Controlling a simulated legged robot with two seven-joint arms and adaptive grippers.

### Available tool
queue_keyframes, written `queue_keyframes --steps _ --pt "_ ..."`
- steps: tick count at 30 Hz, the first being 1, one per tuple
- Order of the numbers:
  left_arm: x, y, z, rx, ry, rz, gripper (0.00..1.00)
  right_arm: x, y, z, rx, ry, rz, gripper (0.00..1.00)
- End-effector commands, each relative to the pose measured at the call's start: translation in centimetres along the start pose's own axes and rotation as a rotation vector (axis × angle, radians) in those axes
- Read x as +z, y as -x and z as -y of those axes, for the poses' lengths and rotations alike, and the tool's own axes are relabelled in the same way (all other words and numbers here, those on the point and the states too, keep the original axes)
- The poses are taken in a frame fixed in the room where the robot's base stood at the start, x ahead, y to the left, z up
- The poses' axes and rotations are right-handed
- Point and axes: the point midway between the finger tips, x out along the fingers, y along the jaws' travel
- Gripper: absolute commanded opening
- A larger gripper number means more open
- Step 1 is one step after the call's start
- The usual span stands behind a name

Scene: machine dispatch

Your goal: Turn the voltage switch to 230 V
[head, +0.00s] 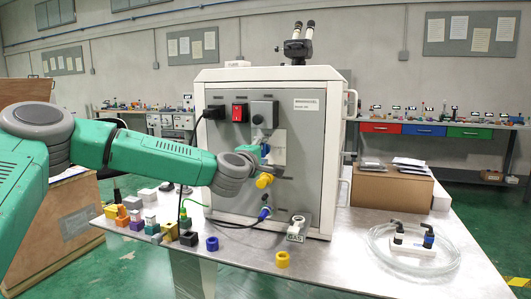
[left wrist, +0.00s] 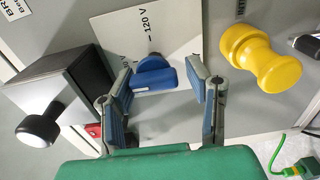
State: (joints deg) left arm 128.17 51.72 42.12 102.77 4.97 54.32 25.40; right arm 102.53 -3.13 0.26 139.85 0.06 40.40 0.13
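The voltage switch is a blue knob (left wrist: 154,76) on a light plate marked "120 V" (left wrist: 140,28) in the left wrist view. My left gripper (left wrist: 163,78) is open, with one finger on each side of the knob. Gaps show between the fingers and the knob, and I cannot tell whether either finger touches it. No 230 V mark is readable. In the head view my left gripper (head: 261,152) is at the front panel of the grey machine (head: 310,170), and my wrist hides most of the switch. My right gripper is not in view.
A yellow knob (left wrist: 265,58) sits right of the switch in the left wrist view. A black-and-grey box (left wrist: 65,95) with a round knob juts out at left. A red switch (head: 239,112) and a black plug (head: 214,113) sit on the panel. Small coloured blocks lie at the table's left.

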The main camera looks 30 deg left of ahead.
Motion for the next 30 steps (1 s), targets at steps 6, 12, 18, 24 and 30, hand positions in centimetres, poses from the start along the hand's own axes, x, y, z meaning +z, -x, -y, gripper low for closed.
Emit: queue_keyframes --steps 6,12,18,24,30 --pt "0.1 -0.1 0.0 0.000 -0.002 0.003 0.57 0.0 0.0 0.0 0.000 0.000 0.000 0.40" --pt "0.4 0.3 -0.2 0.003 -0.004 0.004 0.57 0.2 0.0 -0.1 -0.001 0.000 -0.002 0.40" --pt "0.2 3.6 -0.2 0.003 -0.001 0.006 0.57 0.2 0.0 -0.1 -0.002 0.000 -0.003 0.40" --pt "-0.2 7.9 0.1 0.001 0.003 0.005 0.57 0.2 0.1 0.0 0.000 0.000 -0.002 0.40" --pt "-0.4 10.8 0.2 0.000 0.003 0.002 0.57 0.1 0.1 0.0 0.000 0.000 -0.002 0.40"
